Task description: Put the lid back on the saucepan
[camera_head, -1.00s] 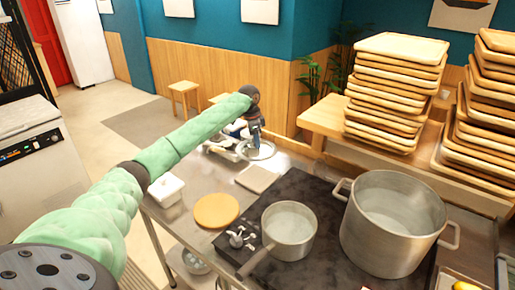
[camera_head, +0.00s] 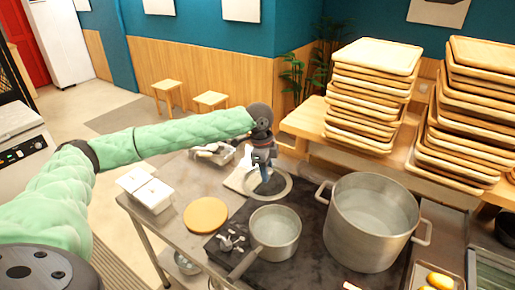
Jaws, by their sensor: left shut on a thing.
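The saucepan (camera_head: 275,232) stands uncovered on the dark cooktop, its handle pointing to the lower left. The round lid (camera_head: 284,190), with a light rim and darker middle, is just behind the saucepan, near the cooktop's back left corner. My left gripper (camera_head: 264,178) is over the lid, pointing down, and is shut on it near the middle. The gripper partly hides the lid's centre. I cannot tell exactly how high the lid is above the surface. My right gripper does not show.
A large open pot (camera_head: 372,222) stands right of the saucepan on the cooktop (camera_head: 314,248). A round wooden board (camera_head: 205,215) and white containers (camera_head: 146,191) lie on the metal table to the left. Tall stacks of wooden trays (camera_head: 370,92) stand at the back right.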

